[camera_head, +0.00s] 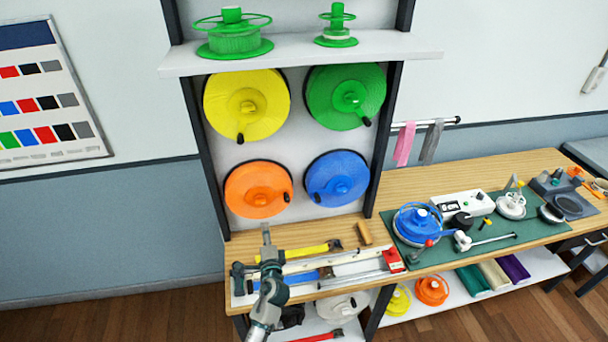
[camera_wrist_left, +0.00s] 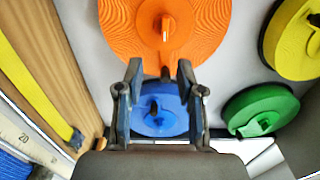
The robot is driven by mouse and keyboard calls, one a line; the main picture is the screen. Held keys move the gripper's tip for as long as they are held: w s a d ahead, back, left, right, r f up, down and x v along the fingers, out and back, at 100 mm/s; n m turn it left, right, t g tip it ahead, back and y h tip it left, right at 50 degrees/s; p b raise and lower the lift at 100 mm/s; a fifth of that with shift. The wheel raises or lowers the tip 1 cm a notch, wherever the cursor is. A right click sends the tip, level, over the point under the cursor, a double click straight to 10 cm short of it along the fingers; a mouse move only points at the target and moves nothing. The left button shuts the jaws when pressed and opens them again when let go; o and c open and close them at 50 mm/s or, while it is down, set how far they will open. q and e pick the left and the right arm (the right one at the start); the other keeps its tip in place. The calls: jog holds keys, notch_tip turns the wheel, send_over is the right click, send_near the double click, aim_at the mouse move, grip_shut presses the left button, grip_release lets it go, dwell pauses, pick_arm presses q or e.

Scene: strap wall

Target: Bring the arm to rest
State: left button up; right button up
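My left gripper (camera_head: 266,236) is above the left part of the bench, in front of the strap wall and below the orange reel (camera_head: 258,189). In the left wrist view the gripper (camera_wrist_left: 160,72) has its two fingers apart with nothing between them. The orange reel (camera_wrist_left: 160,30) fills the top of that view. The blue reel (camera_wrist_left: 160,108) shows behind the fingers, apart from them. My right gripper is in neither view.
The wooden bench (camera_head: 440,188) holds a yellow-handled tool (camera_head: 300,252), long rulers and a red block (camera_head: 393,260) close to my arm. A green mat (camera_head: 480,232) with a blue-rimmed reel (camera_head: 417,222) lies to the right. Yellow (camera_head: 246,105) and green (camera_head: 345,97) reels hang above.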

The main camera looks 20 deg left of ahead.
pick_arm(q)
jog(key=s+d+f+n+g+h, duration=0.2)
jog(key=s+f+n+g, duration=0.15)
jog(key=s+f, duration=0.45)
jog(key=s+d+f+n+g+h, duration=0.2)
jog(key=s+f+n+g+h, duration=0.15)
jog(key=s+f, duration=0.4)
jog(key=s+d+f+n+g+h, duration=0.15)
jog(key=s+d, duration=0.35)
jog(key=s, duration=0.5)
jog(key=s+d+n+g+h, duration=0.1)
jog(key=s+d+g+h, duration=0.25)
jog(key=s, duration=0.55)
notch_tip(320, 180, down, 28)
jog(key=s+g+b, duration=0.1)
jog(key=s+b, duration=0.1)
jog(key=s+a+f+g+b, duration=0.1)
jog(key=s+a+f, duration=0.1)
jog(key=s+f, duration=1.5)
jog(key=shift+s+a+f+y, duration=0.25)
jog(key=shift+f+y, duration=0.2)
jog(key=shift+f, duration=0.1)
